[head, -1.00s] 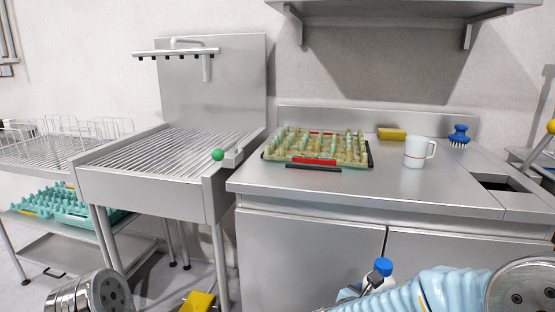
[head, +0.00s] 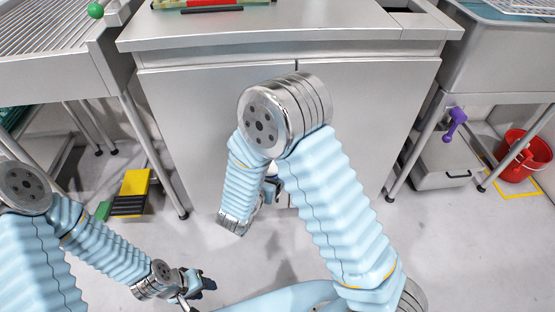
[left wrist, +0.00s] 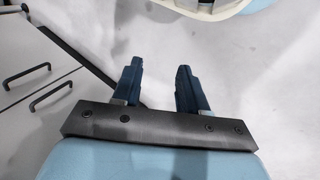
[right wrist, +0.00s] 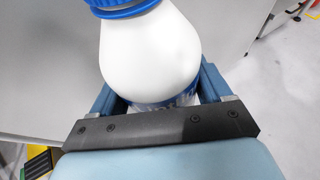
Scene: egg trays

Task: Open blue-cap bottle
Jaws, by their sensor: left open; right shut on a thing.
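A white bottle (right wrist: 150,55) with a blue cap (right wrist: 122,8) and a blue label fills the right wrist view. The cap is on the bottle and partly cut off by the top edge. My right gripper (right wrist: 157,88) is shut on the bottle's body, one finger on each side. In the head view the bottle is mostly or wholly hidden by my right arm. My left gripper (head: 195,284) is low at the left of the head view, apart from the bottle. In the left wrist view its two fingers (left wrist: 159,68) are apart with nothing between them.
A steel cabinet (head: 350,120) stands in front of my arms. A yellow and black object (head: 134,190) lies on the floor at left, and a red bucket (head: 520,158) stands at right. The grey floor (head: 450,250) at lower right is clear.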

